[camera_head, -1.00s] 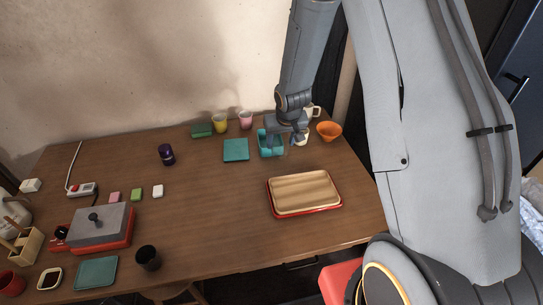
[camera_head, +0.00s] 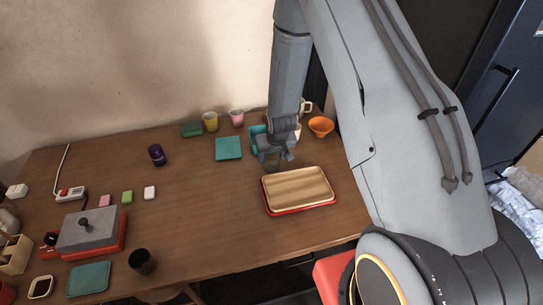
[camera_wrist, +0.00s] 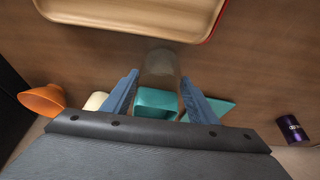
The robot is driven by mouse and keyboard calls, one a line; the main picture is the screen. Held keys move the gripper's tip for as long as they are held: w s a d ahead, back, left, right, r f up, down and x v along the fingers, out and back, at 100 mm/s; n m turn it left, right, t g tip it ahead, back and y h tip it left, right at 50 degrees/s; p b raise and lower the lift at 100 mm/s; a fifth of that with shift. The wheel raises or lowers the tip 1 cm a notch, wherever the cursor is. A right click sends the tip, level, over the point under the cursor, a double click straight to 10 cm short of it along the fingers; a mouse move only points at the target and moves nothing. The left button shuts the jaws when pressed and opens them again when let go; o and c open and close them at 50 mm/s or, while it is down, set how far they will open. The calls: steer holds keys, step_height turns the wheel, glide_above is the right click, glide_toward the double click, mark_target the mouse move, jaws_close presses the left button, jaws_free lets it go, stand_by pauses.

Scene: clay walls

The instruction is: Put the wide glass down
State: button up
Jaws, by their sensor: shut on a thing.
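My gripper (camera_head: 276,157) is over the back right part of the brown table. In the wrist view its two blue fingers (camera_wrist: 160,76) are on either side of a clear, wide glass (camera_wrist: 160,65), and it is shut on it. The glass is see-through and faint; in the head view it is hard to make out below the fingers. I cannot tell whether its base touches the table. A teal container (camera_head: 256,142) stands just behind the gripper and shows beyond the glass in the wrist view (camera_wrist: 157,103).
A wooden tray on a red one (camera_head: 298,187) lies in front of the gripper. An orange bowl (camera_head: 321,126) and a pale mug (camera_head: 305,107) stand right and behind. A teal mat (camera_head: 228,148) and purple can (camera_head: 157,155) are to the left. The table's middle is clear.

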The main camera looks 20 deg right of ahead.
steer(key=shift+f, duration=0.25)
steer(key=shift+f, duration=0.1)
steer(key=o, duration=1.1)
steer(key=shift+o, duration=0.2)
